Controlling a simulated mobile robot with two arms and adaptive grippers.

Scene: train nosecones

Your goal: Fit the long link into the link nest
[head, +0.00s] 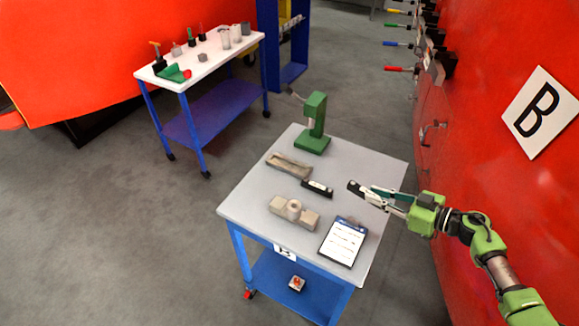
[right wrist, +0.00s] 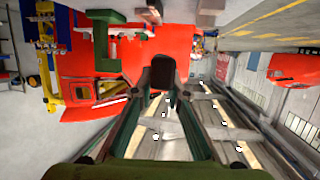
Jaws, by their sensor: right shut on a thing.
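My right gripper (head: 373,193) reaches in from the right over the table's right part. It is shut on a dark piece, which I take to be the long link (head: 356,188); its dark end also shows between the fingertips in the right wrist view (right wrist: 162,74). The piece is held above the tabletop, apart from the fixtures. A beige block with a long recess, probably the link nest (head: 289,165), lies left of the gripper. My left gripper is not in view.
On the grey table (head: 245,196) are a black piece with a white mark (head: 317,188), a beige block with a round boss (head: 293,211), a clipboard (head: 342,242) and a green press (head: 313,125). A red wall (head: 510,190) is close on the right.

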